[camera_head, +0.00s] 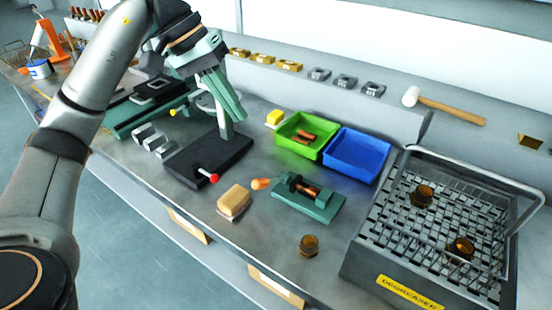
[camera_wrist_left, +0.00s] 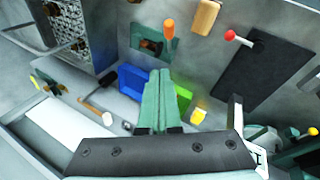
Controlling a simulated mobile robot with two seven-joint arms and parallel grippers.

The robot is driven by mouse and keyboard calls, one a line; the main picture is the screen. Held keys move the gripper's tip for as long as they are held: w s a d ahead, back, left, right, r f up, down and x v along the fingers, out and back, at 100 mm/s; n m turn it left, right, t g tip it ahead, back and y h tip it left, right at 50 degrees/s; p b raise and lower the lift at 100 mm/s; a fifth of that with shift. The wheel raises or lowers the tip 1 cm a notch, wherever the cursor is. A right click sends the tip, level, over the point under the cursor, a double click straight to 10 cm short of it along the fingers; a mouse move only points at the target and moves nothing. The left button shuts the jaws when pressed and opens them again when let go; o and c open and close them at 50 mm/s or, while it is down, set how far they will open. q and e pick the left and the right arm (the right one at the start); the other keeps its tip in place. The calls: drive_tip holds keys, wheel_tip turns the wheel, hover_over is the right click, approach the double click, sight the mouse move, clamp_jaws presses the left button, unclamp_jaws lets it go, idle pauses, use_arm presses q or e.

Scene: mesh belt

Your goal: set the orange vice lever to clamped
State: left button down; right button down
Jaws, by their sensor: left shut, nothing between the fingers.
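The small green vice (camera_head: 322,206) sits on the bench in front of the green and blue bins, with a brown cylinder lying across it. Its orange lever (camera_head: 261,184) sticks out at the left end of the vice. In the left wrist view the orange lever (camera_wrist_left: 169,29) shows near the top, beside the vice (camera_wrist_left: 144,46). My left gripper (camera_head: 238,116) is shut and empty, above the bench, behind and left of the lever and apart from it. Its green fingers (camera_wrist_left: 160,73) lie together in the left wrist view. My right gripper is not in view.
A black-based stand with a red-knobbed lever (camera_head: 210,176) is left of the vice. A tan block (camera_head: 234,201) and a brown nut (camera_head: 309,246) lie nearby. The degreaser basket (camera_head: 398,222) stands right; green (camera_head: 288,139) and blue (camera_head: 358,154) bins are behind.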

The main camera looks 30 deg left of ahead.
use_arm(q)
drive_tip(key=a, duration=0.1)
approach(271, 181)
drive_tip(key=w, duration=0.2)
drive_tip(key=shift+y, duration=0.3)
drive_tip(key=f, duration=0.1)
drive_tip(key=s+d+f, duration=0.1)
drive_tip(key=s+f, duration=0.1)
drive_tip(key=shift+s+d+f+b, duration=0.15)
drive_tip(key=shift+d+f+b, duration=0.1)
drive_tip(key=shift+d+b, duration=0.1)
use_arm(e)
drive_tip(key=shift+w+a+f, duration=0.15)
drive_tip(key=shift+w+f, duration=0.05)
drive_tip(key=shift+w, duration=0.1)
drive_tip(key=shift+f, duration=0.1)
